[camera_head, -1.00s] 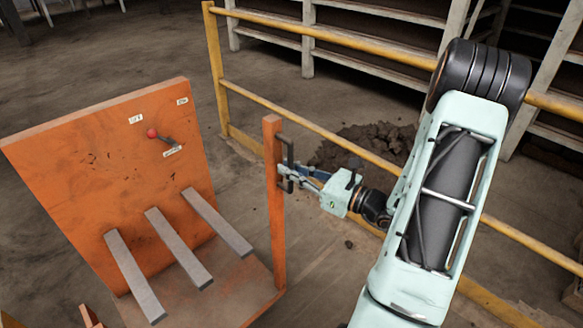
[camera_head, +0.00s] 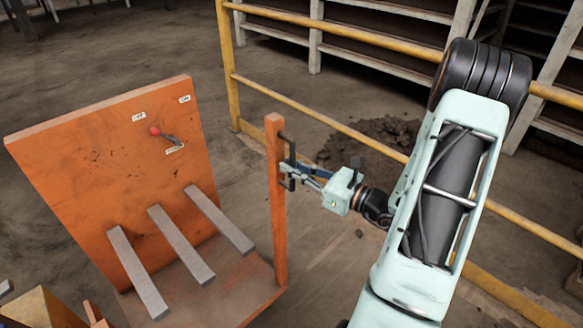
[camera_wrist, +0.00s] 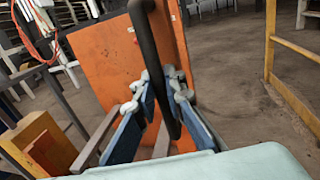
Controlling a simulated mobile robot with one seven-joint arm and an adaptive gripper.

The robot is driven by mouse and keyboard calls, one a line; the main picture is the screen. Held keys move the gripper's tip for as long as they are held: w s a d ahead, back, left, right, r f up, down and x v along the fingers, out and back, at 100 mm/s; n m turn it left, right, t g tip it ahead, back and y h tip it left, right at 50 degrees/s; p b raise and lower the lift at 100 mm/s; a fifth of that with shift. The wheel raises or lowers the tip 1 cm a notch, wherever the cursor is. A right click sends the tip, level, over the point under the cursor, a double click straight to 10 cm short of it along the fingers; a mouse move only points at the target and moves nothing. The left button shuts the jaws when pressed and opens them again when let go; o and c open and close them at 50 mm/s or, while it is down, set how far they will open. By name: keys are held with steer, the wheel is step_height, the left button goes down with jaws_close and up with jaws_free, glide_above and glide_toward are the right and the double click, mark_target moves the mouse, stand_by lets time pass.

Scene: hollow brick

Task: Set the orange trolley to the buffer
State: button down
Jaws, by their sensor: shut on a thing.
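The orange trolley (camera_head: 105,190) stands at the left in the head view, with a tall orange back panel, an orange post (camera_head: 276,205) and several grey bars over its base. A dark handle (camera_head: 283,165) is fixed on the post's right side. My gripper (camera_head: 290,172) is shut on this handle, reaching in from the right. In the wrist view the blue fingers (camera_wrist: 152,108) close around the dark handle (camera_wrist: 146,45), with the orange panel (camera_wrist: 105,55) behind. A red-knobbed lever (camera_head: 155,131) and small white labels are on the panel. No place marked as the buffer can be made out.
A yellow railing (camera_head: 330,120) runs behind my arm, with a dark rubble heap (camera_head: 375,135) and pale shelving (camera_head: 370,55) beyond it. An orange-brown block (camera_head: 40,308) is at the lower left. Open floor (camera_head: 100,60) lies behind the trolley.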

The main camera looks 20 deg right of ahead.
steer(key=shift+s+a+f, duration=0.15)
steer(key=shift+a+f, duration=0.05)
steer(key=shift+a, duration=0.05)
steer(key=c, duration=2)
jaws_free()
steer(key=shift+r, duration=0.1)
steer(key=v, duration=1.2)
